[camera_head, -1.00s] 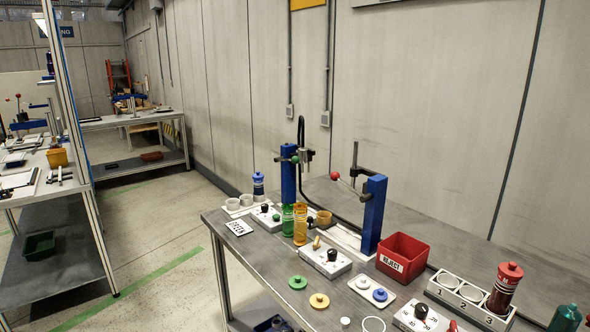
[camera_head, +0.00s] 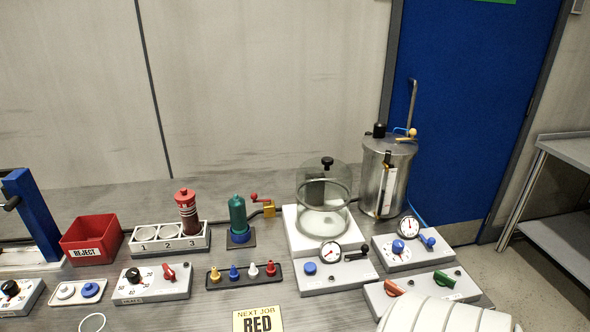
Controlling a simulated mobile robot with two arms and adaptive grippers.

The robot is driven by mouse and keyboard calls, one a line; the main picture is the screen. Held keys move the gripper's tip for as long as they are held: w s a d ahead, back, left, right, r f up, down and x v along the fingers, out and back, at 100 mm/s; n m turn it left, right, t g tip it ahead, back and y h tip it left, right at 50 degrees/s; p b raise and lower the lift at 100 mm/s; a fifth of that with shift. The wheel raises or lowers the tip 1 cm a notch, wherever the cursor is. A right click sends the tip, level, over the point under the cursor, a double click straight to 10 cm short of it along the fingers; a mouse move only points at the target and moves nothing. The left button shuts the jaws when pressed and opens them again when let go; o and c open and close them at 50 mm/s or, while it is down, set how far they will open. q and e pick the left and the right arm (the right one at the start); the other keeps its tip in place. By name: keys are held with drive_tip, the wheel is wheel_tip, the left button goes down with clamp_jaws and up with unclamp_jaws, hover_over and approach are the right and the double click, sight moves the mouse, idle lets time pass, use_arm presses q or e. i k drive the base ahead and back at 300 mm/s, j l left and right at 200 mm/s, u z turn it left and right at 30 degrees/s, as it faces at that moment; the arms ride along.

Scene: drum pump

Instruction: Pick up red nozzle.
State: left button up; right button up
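The red nozzle (camera_head: 270,268) stands upright at the right end of a dark tray (camera_head: 244,283) on the workbench. A white nozzle (camera_head: 252,270), a blue nozzle (camera_head: 234,272) and a yellow nozzle (camera_head: 215,274) stand in the same tray to its left. Neither of my grippers is in view. A white ribbed shape at the bottom right edge looks like part of my own arm.
A yellow "NEXT JOB RED" card (camera_head: 258,319) lies in front of the tray. A switch box (camera_head: 152,285) stands left of it, a gauge box (camera_head: 335,276) right.

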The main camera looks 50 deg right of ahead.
sight(271, 271)
drive_tip(key=z, duration=0.5)
drive_tip(key=i+l+z, duration=0.1)
drive_tip(key=z, duration=0.85)
